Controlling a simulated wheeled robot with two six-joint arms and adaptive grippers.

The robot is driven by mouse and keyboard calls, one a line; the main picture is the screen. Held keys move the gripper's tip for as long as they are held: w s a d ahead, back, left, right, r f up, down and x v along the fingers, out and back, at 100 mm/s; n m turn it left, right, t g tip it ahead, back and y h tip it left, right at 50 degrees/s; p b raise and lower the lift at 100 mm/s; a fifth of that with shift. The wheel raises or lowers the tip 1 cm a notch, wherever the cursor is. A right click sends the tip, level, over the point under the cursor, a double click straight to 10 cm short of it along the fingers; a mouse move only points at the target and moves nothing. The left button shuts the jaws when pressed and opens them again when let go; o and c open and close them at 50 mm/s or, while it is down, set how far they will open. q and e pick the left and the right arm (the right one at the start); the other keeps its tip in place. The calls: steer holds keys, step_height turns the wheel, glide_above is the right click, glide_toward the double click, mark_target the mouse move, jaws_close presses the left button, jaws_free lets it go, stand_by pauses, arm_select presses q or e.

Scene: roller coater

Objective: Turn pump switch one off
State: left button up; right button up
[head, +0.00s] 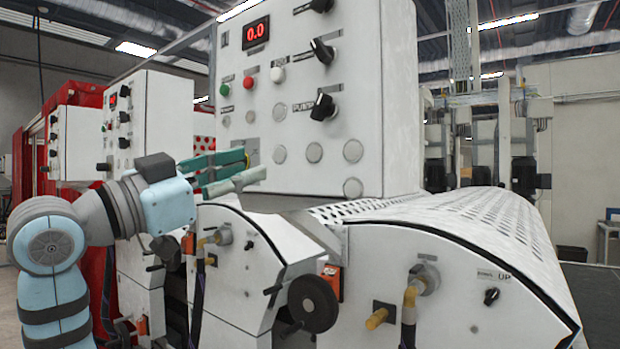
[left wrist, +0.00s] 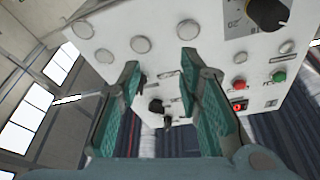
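A white control panel (head: 365,60) stands in the middle of the head view. Black rotary knobs run down its right side; the lowest knob (head: 323,107) sits beside a small label that seems to read "PUMP", its number too small to read. My left gripper (head: 254,166) is open and empty, with teal-padded fingers left of and below that knob, in front of the panel's lower left edge. In the left wrist view the open fingers (left wrist: 160,64) frame a white panel face (left wrist: 105,35), with small black switches (left wrist: 155,105) between them. My right gripper is not in view.
The panel also has a red display (head: 256,31), a green button (head: 224,90) and a red button (head: 248,83). Below are a perforated white cover (head: 450,215), a black handwheel (head: 313,302) and yellow valve handles (head: 377,318). Another white control box (head: 160,115) stands left, behind my arm.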

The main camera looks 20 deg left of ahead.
mark_target(316, 107)
arm_select(q)
steer(key=s+d+r+m+h, duration=0.2)
steer(key=s+r+m, duration=0.15)
steer(key=s, duration=0.55)
steer(key=shift+g, duration=0.3)
steer(key=p+x, duration=0.2)
steer(key=x, duration=0.3)
steer(key=p+x, duration=0.1)
steer(key=x, duration=0.4)
steer(key=p+x, duration=0.2)
steer(key=x, duration=0.3)
steer(key=shift+w+a+r+p, duration=0.2)
steer(key=shift+a+r+p, duration=0.1)
steer(key=shift+w, duration=0.15)
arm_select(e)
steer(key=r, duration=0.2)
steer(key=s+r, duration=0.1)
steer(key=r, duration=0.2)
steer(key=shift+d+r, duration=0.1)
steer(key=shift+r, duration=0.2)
arm_select(q)
steer(key=shift+a+f+n, duration=0.1)
steer(key=shift+a+n, duration=0.05)
steer(key=shift+n, duration=0.1)
steer(key=shift+w, duration=0.1)
jaws_close()
